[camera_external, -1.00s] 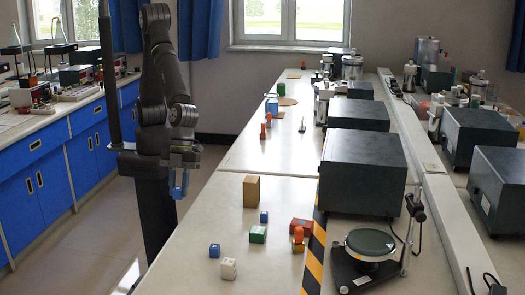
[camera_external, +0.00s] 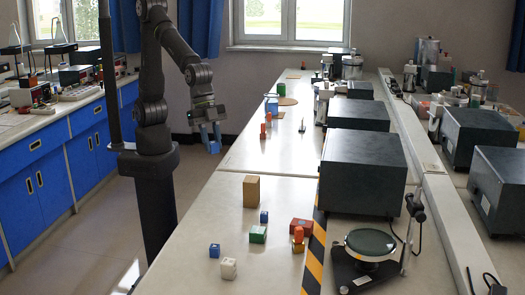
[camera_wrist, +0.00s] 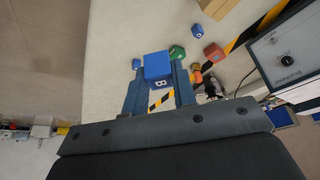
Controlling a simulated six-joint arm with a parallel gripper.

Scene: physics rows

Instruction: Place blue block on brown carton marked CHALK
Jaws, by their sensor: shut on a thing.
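My gripper (camera_external: 211,138) is raised in the air left of the long bench, with its fingers pointing down. It is shut on a blue block (camera_wrist: 157,66) marked with a white letter, seen between the fingers in the wrist view. In the external view the held block (camera_external: 214,147) shows only small at the fingertips. A plain tan-brown box (camera_external: 251,191), probably the carton, stands upright on the bench, below and right of my gripper. No CHALK marking can be read on it. A tan box (camera_wrist: 217,7) is cut off at the top of the wrist view.
Dark instrument boxes (camera_external: 362,172) line the bench's right side, beyond striped tape (camera_external: 315,255).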

